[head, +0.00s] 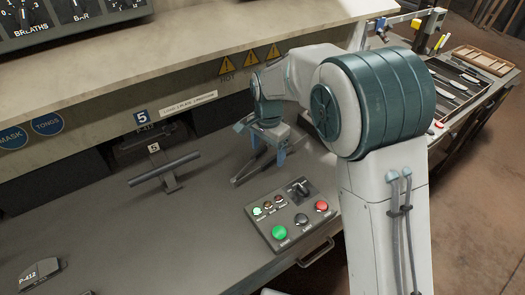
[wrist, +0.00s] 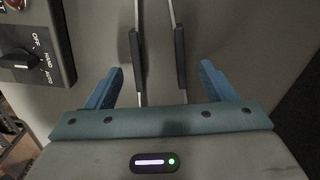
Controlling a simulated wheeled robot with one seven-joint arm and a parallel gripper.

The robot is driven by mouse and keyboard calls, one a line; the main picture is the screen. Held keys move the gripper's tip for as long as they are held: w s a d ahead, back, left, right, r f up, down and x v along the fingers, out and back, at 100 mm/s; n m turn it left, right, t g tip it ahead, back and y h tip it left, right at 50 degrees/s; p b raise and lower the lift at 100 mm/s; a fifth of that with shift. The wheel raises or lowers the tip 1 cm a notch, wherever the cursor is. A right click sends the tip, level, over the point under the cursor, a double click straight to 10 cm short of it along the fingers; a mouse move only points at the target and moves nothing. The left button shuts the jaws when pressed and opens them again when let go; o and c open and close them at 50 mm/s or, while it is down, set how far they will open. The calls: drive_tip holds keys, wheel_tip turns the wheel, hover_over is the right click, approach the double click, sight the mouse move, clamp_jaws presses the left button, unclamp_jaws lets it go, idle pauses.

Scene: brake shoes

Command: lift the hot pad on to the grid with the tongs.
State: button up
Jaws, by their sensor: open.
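My gripper (head: 262,141) is open just above the bench. In the wrist view its two blue fingers (wrist: 162,72) stand apart, one on each side of the tongs (wrist: 180,60). The tongs show as two thin metal legs with black grips, and the fingers do not appear to press on them. In the head view the tongs (head: 250,171) point down-left behind the control box. A dark block marked P-412 (head: 40,273) is at the lower left; I cannot tell whether it is the hot pad. I cannot pick out the grid.
A control box (head: 290,212) with buttons and a switch sits close in front of my gripper. A grey T-shaped bar (head: 165,170) stands left on the bench (head: 130,225). A slot marked 5 is behind it. A tool tray (head: 462,85) lies right.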

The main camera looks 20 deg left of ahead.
clamp_jaws()
idle(0.5)
drive_tip(key=shift+r, duration=0.55)
wheel_tip(320, 180, up, 3)
drive_tip(key=shift+f, duration=0.15)
drive_tip(key=s+d+r+b, duration=0.2)
drive_tip(key=s+d+r, duration=0.4)
drive_tip(key=d, duration=0.4)
drive_tip(key=shift+r, duration=0.55)
drive_tip(key=c, duration=0.6)
unclamp_jaws()
drive_tip(key=shift+d, duration=0.1)
